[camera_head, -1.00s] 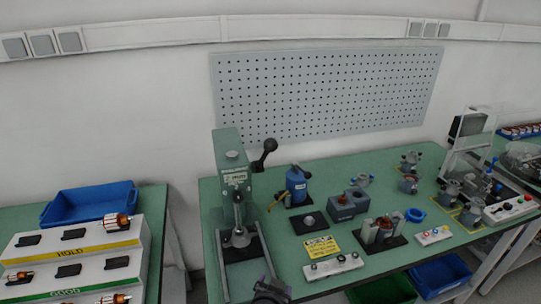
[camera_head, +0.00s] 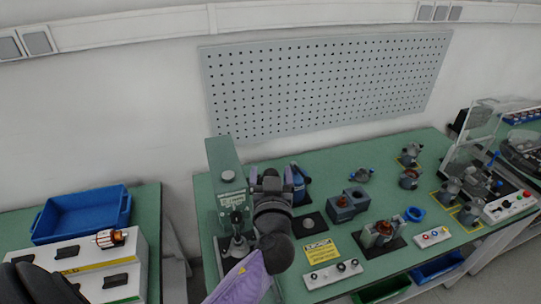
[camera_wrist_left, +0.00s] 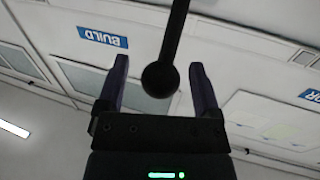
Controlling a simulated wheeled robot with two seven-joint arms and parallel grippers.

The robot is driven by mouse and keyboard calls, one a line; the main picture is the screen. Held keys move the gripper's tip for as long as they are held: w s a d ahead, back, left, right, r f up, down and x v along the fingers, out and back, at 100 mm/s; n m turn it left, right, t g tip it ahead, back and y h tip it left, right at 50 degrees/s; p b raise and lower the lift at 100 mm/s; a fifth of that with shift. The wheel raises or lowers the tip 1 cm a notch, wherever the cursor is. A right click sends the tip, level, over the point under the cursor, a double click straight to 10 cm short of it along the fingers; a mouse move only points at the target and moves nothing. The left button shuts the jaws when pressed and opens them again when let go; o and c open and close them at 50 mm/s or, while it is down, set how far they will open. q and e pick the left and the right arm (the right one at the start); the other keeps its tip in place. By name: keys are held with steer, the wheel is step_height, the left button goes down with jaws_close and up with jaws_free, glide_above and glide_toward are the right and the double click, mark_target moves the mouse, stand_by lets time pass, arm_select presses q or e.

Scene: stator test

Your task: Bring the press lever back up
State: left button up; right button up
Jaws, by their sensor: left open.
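The green press (camera_head: 228,172) stands upright at the left end of the green bench. Its black lever (camera_wrist_left: 176,32) with a round ball knob (camera_wrist_left: 160,79) shows in the left wrist view. The knob hangs between the two fingers of my left gripper (camera_wrist_left: 159,82), with a gap on both sides, so it is not gripped. In the head view my left gripper (camera_head: 271,178) is raised beside the press head on its right, and it largely hides the lever. My right gripper is not in view.
A blue bottle (camera_head: 300,184), a grey-blue block fixture (camera_head: 346,205) and a motor fixture (camera_head: 381,234) stand right of my arm. A button box (camera_head: 333,274) lies near the front edge. A blue tray (camera_head: 82,213) is on the left table.

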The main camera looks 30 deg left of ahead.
arm_select(q)
steer(key=shift+w+a, duration=0.2)
steer(key=shift+s+d, duration=0.1)
steer(key=shift+s, duration=0.05)
steer(key=shift+c, duration=1.2)
jaws_close()
